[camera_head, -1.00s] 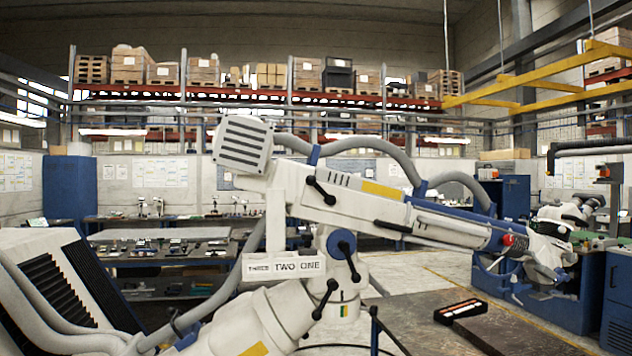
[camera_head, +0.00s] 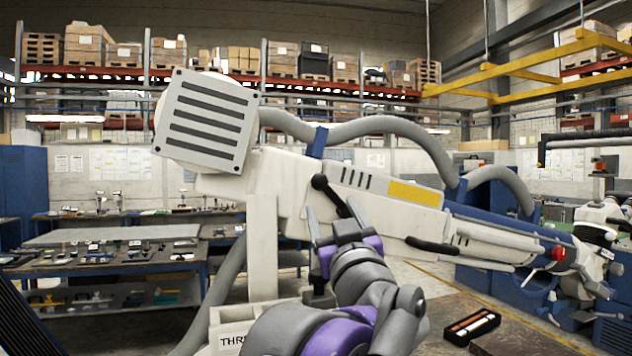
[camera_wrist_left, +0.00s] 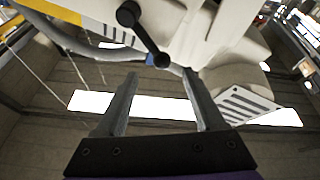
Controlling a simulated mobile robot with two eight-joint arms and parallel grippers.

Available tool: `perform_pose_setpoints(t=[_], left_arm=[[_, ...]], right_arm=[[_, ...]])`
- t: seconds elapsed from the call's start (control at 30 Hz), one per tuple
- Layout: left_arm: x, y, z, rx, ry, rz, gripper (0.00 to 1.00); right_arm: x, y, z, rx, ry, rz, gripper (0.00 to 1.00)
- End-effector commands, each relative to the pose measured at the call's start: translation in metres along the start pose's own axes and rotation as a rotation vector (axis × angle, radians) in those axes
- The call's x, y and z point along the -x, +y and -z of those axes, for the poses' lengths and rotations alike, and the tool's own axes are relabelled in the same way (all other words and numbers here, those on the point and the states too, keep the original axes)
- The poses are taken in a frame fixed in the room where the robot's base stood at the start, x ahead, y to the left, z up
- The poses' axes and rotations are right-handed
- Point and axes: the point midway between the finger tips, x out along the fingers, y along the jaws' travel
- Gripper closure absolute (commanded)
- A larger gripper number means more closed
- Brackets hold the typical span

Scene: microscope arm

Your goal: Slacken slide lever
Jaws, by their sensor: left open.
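A black lever with a round knob (camera_head: 321,183) sits on the side of the white microscope arm (camera_head: 285,195), slanting down to the right. No label shows whether this is the slide lever. My left gripper (camera_head: 334,219) is just below it, fingers apart and pointing up, with its tips near the lever's lower end. In the left wrist view the lever (camera_wrist_left: 143,32) runs from its knob at top left down toward the space between the open fingertips (camera_wrist_left: 159,72). I cannot tell whether they touch it. My right gripper is not in view.
A long black handle (camera_head: 432,245) lies along the arm's lower side. A vented white box (camera_head: 207,118) and grey hoses (camera_head: 385,125) are above and behind. A workbench with tools (camera_head: 100,258) stands at left. An open black case (camera_head: 472,327) lies at lower right.

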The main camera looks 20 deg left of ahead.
Motion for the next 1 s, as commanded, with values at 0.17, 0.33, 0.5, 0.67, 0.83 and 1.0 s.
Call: perform_pose_setpoints(t=[0.17, 0.33, 0.5, 0.67, 0.83, 1.0], left_arm=[[-0.018, -0.003, 0.004, -0.004, 0.007, 0.020, 0.29], [-0.051, -0.003, 0.006, -0.004, 0.009, 0.020, 0.29], [-0.082, -0.004, 0.007, -0.003, 0.009, 0.019, 0.29], [-0.100, -0.004, 0.006, -0.002, 0.008, 0.017, 0.29], [-0.107, -0.004, 0.004, -0.002, 0.006, 0.015, 0.29], [-0.107, -0.004, 0.003, -0.002, 0.005, 0.015, 0.29]], right_arm=[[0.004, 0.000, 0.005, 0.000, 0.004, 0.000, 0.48], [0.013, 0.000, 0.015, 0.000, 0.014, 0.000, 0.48], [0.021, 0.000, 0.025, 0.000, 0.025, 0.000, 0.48], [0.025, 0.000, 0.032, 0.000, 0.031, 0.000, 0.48], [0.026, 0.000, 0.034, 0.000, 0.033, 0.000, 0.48], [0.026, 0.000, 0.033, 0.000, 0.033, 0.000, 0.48]])
